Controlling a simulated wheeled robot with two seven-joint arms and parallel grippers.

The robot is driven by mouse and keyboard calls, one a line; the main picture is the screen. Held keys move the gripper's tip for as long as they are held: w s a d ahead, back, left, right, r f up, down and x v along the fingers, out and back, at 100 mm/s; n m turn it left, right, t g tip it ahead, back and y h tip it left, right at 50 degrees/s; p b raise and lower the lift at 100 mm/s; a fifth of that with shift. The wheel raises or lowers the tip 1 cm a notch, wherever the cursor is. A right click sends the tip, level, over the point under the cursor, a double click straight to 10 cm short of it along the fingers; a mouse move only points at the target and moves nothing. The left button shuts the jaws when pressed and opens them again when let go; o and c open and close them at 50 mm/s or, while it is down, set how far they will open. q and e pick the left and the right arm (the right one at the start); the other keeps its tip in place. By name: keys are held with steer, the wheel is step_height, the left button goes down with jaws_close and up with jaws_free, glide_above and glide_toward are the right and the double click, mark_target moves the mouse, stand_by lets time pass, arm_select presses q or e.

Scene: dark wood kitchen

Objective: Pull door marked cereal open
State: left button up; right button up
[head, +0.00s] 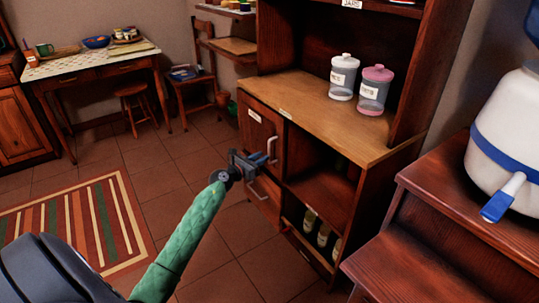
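The small cabinet door (255,142) is at the left of the dark wood cabinet's front, below the counter. It looks shut. A white label sits at its upper left, too small to read as cereal. A pale upright handle (272,149) is at its right side. My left gripper (262,163) is in front of the door, just left of and below the handle, with its fingers apart. I cannot tell whether it touches the handle. It partly hides the door's lower part. My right gripper is not in view.
Two jars (342,77) stand on the counter (315,108). Wooden steps (430,245) with a white dispenser (510,125) are at right.

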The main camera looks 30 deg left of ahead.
mark_target(269, 161)
arm_select(q)
steer(key=shift+w+d, duration=0.2)
steer(key=shift+w, duration=0.7)
steer(key=shift+w+d, duration=0.15)
steer(key=shift+w, duration=0.7)
steer(key=shift+w+d, duration=0.2)
steer(key=shift+w, duration=0.7)
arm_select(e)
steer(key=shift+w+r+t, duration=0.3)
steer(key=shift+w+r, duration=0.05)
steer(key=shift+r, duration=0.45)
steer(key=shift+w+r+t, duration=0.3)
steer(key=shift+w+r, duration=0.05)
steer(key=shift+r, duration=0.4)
arm_select(q)
jaws_close()
